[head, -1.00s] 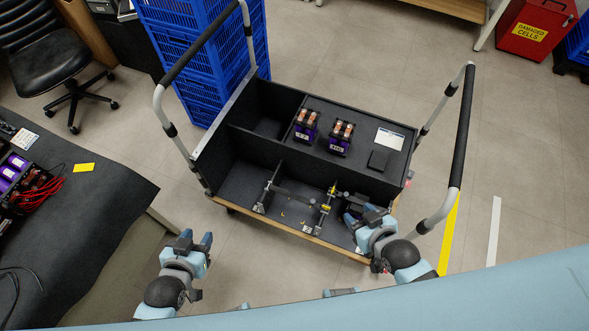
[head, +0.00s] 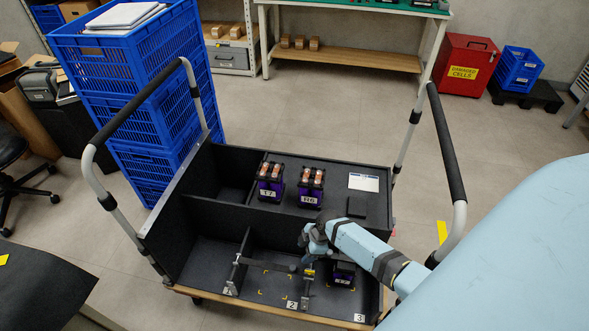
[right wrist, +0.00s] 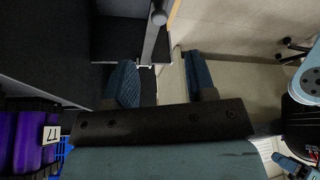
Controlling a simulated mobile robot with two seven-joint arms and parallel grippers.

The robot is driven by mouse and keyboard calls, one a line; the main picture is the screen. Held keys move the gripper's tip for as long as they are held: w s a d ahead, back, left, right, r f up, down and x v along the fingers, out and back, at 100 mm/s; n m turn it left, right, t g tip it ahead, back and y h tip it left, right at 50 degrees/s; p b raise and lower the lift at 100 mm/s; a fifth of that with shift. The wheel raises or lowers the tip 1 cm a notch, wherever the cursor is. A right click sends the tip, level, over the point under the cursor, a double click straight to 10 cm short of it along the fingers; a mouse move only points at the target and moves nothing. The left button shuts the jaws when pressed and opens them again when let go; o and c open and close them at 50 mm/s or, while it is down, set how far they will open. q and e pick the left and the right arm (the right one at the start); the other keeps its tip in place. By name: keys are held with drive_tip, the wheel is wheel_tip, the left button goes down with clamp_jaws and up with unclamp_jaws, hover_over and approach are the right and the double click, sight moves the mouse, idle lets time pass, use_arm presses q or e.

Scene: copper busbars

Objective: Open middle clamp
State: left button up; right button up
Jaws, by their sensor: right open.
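In the head view, the cart's front row holds a middle bay marked 2 (head: 275,282), empty, with yellow corner marks on its floor. My right gripper (head: 310,243) is above that right side, empty. In the right wrist view its blue fingers (right wrist: 162,82) are apart, with a grey rod (right wrist: 152,38) showing beyond the gap; contact cannot be told.
A purple cell module (head: 343,273) sits in bay 3, below my right forearm. Cart handles (head: 130,105) and (head: 447,150) rise at both sides. Blue crates (head: 150,120) stand behind left.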

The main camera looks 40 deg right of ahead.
sight(293, 267)
drive_tip(key=b+x, duration=0.7)
drive_tip(key=x, duration=0.2)
drive_tip(key=shift+d, duration=0.1)
drive_tip(key=shift+w+a+f+b, duration=0.1)
drive_tip(key=shift+a+f+b, duration=0.1)
drive_tip(key=shift+f+b, duration=0.2)
use_arm(q)
drive_tip(key=shift+w+d+f+t+h, duration=0.2)
drive_tip(key=shift+d+f+t+h, duration=0.2)
drive_tip(key=shift+d+f+t, duration=0.3)
use_arm(e)
drive_tip(key=shift+a+f, duration=0.1)
drive_tip(key=shift+f, duration=0.05)
use_arm(q)
drive_tip(key=shift+a+r, duration=0.1)
use_arm(e)
drive_tip(key=c, duration=0.9)
use_arm(q)
drive_tip(key=shift+f, duration=0.35)
use_arm(e)
clamp_jaws()
